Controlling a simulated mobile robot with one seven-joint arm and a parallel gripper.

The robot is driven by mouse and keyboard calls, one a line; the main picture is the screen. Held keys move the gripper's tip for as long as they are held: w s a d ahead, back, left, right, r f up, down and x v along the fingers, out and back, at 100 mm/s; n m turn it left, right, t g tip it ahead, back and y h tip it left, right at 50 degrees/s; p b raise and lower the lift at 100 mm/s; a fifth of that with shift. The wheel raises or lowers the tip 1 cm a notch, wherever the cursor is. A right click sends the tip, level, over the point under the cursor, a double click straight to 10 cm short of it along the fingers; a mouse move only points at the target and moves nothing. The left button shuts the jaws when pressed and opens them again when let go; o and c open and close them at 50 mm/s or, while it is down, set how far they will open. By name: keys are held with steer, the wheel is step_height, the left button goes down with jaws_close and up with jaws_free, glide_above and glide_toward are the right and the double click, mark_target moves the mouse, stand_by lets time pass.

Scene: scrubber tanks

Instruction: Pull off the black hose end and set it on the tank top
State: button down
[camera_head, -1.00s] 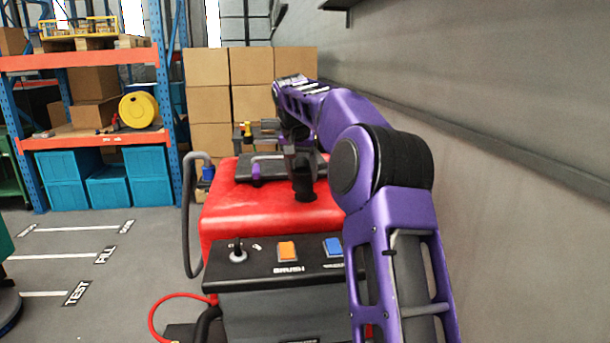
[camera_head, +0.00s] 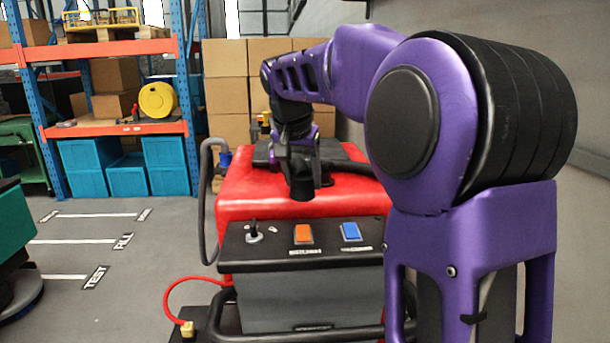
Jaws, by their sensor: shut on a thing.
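The red tank top (camera_head: 245,190) is the upper part of the scrubber in the middle of the view. My gripper (camera_head: 299,168) points down over it, and my purple arm reaches in from the right. The gripper is shut on the black hose end (camera_head: 303,191), a short dark cylinder low at its tip. The hose end is at the tank top's surface, towards the front; I cannot tell whether it touches. Dark gripper and dark hose end blend together, so the fingers do not show clearly.
A dark panel with an orange switch (camera_head: 303,234) and a blue switch (camera_head: 351,231) is in front of the tank. A grey hose (camera_head: 204,200) loops down its left side. Cardboard boxes (camera_head: 228,95) stand behind. A wall is close on the right; the left floor is open.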

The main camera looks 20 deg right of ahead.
mark_target(304, 173)
steer(key=shift+r, duration=0.15)
steer(key=shift+r+p, duration=1.35)
steer(key=shift+p, duration=0.15)
steer(key=shift+w+a+r, duration=0.1)
steer(key=shift+w, duration=0.15)
steer(key=w+a+p, duration=0.1)
steer(key=w+a, duration=0.3)
steer(key=w, duration=0.3)
steer(key=w+a, duration=0.4)
steer(key=w, duration=0.3)
steer(key=shift+w+p, duration=0.3)
steer(key=shift+p, duration=0.1)
steer(key=shift+f, duration=0.2)
steer(key=shift+f+b, duration=2.55)
steer(key=shift+f, duration=0.95)
